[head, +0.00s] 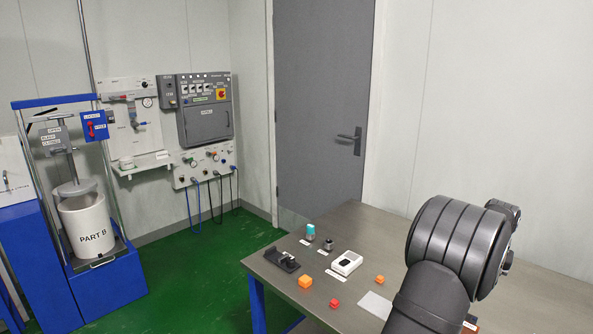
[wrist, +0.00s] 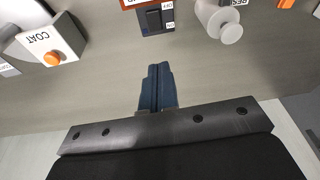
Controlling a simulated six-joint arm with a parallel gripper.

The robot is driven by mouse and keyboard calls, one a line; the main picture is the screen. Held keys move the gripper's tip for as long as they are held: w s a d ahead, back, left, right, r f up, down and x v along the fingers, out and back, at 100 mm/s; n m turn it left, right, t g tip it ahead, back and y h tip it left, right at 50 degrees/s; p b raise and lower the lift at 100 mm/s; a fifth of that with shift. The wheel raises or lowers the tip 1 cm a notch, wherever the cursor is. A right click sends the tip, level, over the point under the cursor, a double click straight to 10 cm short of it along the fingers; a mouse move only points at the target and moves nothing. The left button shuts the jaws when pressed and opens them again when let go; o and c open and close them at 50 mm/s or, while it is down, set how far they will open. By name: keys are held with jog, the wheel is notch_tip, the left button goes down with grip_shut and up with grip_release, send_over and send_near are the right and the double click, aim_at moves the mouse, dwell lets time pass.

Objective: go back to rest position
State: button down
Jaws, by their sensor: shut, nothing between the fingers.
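My gripper (wrist: 158,90) shows in the wrist view with its two dark blue fingers together and nothing between them. In the head view my arm fills the lower right beside the table, and the gripper's fingers are not visible there.
A PART B drum (head: 88,225) stands left.

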jog(key=s+a+r+n+t, duration=0.1)
jog(key=s+a+r, duration=0.2)
jog(key=r, duration=0.3)
jog(key=shift+r, duration=0.2)
